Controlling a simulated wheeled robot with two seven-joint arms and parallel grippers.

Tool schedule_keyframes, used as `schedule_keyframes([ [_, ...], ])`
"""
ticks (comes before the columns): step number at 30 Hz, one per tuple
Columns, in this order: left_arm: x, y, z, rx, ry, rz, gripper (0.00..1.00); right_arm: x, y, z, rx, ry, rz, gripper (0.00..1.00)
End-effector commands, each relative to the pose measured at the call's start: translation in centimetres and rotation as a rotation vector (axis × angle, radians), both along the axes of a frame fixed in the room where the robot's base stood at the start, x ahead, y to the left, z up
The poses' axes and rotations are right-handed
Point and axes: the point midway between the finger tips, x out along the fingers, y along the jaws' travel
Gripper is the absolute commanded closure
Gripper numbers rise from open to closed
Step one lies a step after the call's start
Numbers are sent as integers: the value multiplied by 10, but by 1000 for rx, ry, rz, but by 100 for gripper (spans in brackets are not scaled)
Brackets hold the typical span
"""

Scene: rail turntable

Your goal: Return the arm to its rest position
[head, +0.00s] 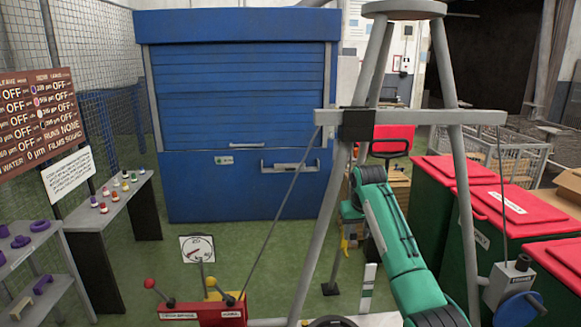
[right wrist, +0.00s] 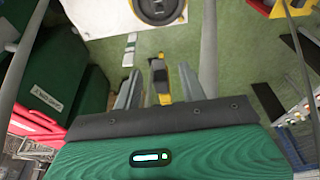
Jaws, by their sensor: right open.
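My right arm (head: 396,240) comes up from the lower right in the head view and bends over at a black wrist joint. The right gripper (head: 350,238) hangs below that bend, small and partly hidden by a grey tripod leg. In the right wrist view the right gripper (right wrist: 158,92) has its two grey fingers apart. A yellow and black item shows between them; I cannot tell how far away it is. No held object is visible. My left gripper is not in view.
A grey tripod frame (head: 325,200) with a crossbeam (head: 430,117) stands close around the arm. Green bins with red lids (head: 510,205) stand at right. A red lever box (head: 205,312) and a dial (head: 197,249) are in front. A blue shutter cabinet (head: 240,100) stands behind.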

Motion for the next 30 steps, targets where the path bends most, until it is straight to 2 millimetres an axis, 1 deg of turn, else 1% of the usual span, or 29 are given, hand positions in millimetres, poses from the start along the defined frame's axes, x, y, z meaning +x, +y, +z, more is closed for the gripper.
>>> schedule_keyframes([
  [1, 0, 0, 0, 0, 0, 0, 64, -9, 0, -23, -2, 2, 5, 58],
  [3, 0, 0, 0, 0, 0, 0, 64, -22, 0, -50, -5, 0, 11, 58],
  [5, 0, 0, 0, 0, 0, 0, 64, -35, 1, -73, -6, -2, 16, 58],
  [6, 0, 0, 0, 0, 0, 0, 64, -44, 1, -88, -7, -3, 20, 58],
  [8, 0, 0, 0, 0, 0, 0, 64, -59, 1, -109, -9, -6, 25, 58],
  [9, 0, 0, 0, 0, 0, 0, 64, -69, 1, -122, -11, -7, 28, 58],
  [11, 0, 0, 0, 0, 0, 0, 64, -86, 1, -142, -13, -9, 33, 58],
  [12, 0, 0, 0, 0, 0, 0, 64, -98, 1, -154, -14, -10, 37, 58],
  [14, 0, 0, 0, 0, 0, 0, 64, -116, 2, -171, -15, -13, 42, 58],
  [15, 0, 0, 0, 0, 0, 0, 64, -129, 2, -183, -15, -14, 45, 58],
  [17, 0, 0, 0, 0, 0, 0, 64, -150, 2, -198, -16, -16, 50, 58],
  [18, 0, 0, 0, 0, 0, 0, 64, -163, 2, -208, -16, -17, 53, 58],
  [20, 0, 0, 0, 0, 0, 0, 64, -185, 2, -221, -18, -20, 57, 58],
  [21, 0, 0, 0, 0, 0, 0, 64, -199, 2, -228, -18, -22, 60, 58],
  [23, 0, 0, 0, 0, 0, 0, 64, -222, 2, -239, -18, -25, 65, 58],
  [24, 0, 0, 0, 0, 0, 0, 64, -237, 2, -246, -19, -25, 67, 58],
  [26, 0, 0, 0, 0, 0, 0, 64, -261, 2, -254, -20, -27, 71, 58],
  [30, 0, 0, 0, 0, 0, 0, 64, -316, 1, -267, -20, -34, 80, 58],
])
